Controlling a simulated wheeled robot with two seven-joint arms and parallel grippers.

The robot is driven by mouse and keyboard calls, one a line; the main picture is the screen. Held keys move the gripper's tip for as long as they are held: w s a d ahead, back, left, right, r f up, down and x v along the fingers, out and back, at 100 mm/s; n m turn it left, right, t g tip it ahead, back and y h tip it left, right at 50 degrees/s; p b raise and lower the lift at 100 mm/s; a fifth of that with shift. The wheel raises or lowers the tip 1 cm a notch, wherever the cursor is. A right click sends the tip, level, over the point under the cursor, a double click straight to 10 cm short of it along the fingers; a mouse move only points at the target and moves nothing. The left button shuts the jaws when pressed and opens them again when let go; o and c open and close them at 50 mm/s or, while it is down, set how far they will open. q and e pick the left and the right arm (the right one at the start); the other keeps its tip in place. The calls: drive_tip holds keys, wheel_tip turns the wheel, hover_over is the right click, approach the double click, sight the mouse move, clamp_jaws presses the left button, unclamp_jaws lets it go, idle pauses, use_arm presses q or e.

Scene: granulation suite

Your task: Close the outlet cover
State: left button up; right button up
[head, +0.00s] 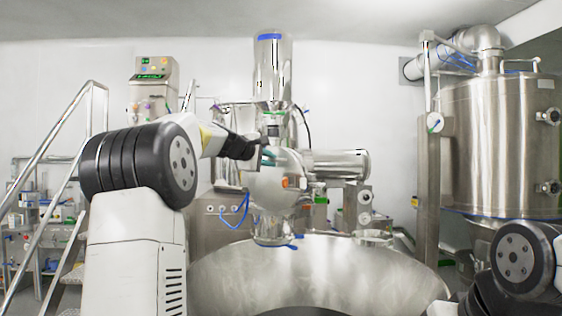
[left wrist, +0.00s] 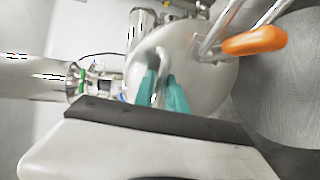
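The outlet cover (head: 272,188) is a pale rounded metal piece on the front of the mixing machine, in the middle of the head view. It fills much of the upper middle of the left wrist view (left wrist: 205,75). My left gripper (head: 267,156) is at its upper part. In the left wrist view its teal fingers (left wrist: 162,88) stand on both sides of a thin metal bar handle on the cover, with little gap, and look closed on it. The finger pads partly hide the handle. My right gripper is not in view; only part of that arm shows.
An orange-ended lever (left wrist: 255,40) sticks out beside the cover. A large steel bowl (head: 310,275) stands below in front. A steel tank (head: 500,140) is at the right, and a stair with a handrail (head: 45,165) is at the left.

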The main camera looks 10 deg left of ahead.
use_arm(q)
clamp_jaws()
idle(1.1)
drive_tip(key=shift+d, duration=0.1)
